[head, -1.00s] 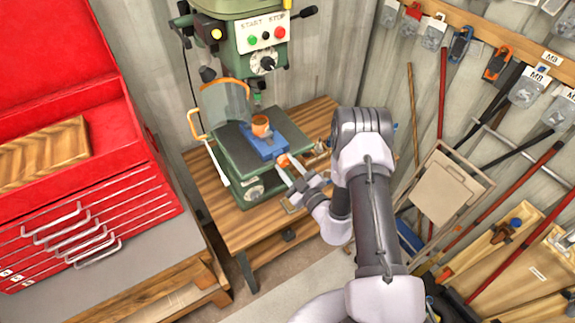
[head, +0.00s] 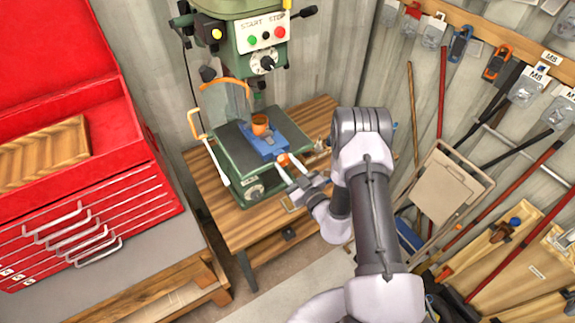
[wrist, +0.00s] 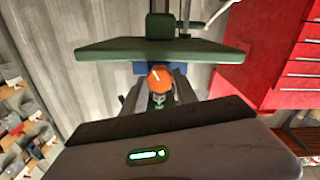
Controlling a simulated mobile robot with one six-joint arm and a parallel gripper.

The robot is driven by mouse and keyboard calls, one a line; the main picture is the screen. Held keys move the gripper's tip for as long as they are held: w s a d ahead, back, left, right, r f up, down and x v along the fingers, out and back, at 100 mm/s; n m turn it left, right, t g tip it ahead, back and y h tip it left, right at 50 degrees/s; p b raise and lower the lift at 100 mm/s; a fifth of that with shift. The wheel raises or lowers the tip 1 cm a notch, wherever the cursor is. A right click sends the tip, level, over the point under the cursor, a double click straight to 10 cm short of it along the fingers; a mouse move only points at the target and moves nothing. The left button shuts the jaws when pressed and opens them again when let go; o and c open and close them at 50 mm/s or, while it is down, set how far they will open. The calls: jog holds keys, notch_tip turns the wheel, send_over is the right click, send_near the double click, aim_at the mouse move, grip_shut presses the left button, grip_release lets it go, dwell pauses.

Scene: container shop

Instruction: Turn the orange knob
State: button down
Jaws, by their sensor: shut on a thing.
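The orange knob (wrist: 160,77) shows in the wrist view, with a white mark on its face, in front of the blue vise (wrist: 140,68) under the green table edge. In the head view the knob (head: 283,160) is at the front end of the blue vise (head: 262,141) on the drill press table. My gripper (head: 292,172) reaches it from the front right, and its fingers (wrist: 160,84) lie on either side of the knob, shut on it. The fingertips' contact is partly hidden. An orange cup-like piece (head: 260,124) sits on the vise.
The green drill press (head: 250,50) with START and STOP buttons stands above, with a clear orange-edged guard (head: 226,98). A wooden bench (head: 240,222) carries it. A red tool chest (head: 75,215) is at left. Tools and a folded chair (head: 450,185) line the right wall.

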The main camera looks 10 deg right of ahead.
jog(key=c, duration=0.9)
grip_release()
jog(key=shift+w, duration=0.15)
jog(key=shift+c, duration=0.2)
jog(key=b+v, duration=0.2)
jog(key=v, duration=1.5)
jog(key=shift+s, duration=0.25)
